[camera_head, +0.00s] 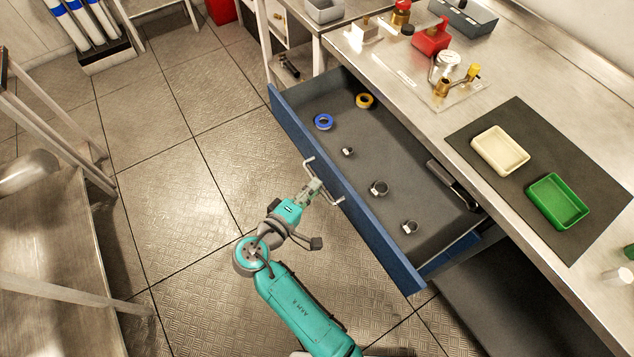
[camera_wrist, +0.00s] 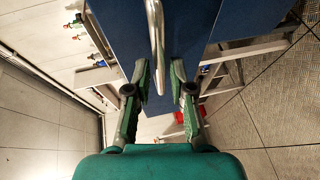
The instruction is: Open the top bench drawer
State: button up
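The top bench drawer (camera_head: 345,190) has a blue front and stands pulled well out from the bench, its grey inside showing. Its metal bar handle (camera_head: 325,182) is on the outer face of the front. My gripper (camera_head: 314,186) is at the handle. In the wrist view the handle (camera_wrist: 156,40) runs between the two fingertips of my gripper (camera_wrist: 161,80), with a gap visible on each side. The fingers are apart and not closed on the bar. Whether either finger touches it is hard to tell.
In the drawer lie a blue tape roll (camera_head: 323,122), a yellow tape roll (camera_head: 364,101), several metal fittings and a dark tool (camera_head: 453,186). A cream tray (camera_head: 500,150) and a green tray (camera_head: 557,201) sit on the bench mat. Tiled floor left of the drawer is clear.

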jog(key=v, duration=0.9)
jog(key=shift+s, duration=0.15)
jog(key=d+f+n+g+y, duration=0.1)
jog(key=d+f+y, duration=0.2)
jog(key=d+f, duration=0.7)
jog(key=s+d+f+g+y, duration=0.2)
jog(key=s+d+f+y, duration=0.2)
jog(key=s+d, duration=0.55)
jog(key=s+d+r+m+y, duration=0.2)
jog(key=s+d+m, duration=0.15)
jog(key=s, duration=0.35)
jog(key=s+d+r+m+t, duration=0.2)
jog(key=s+r+m, duration=0.2)
jog(key=r, duration=0.5)
jog(key=s+d+r+m+t, duration=0.2)
jog(key=s+r+m, duration=0.2)
jog(key=s+r, duration=0.4)
jog(key=shift+r+h, duration=0.4)
jog(key=shift+r, duration=0.45)
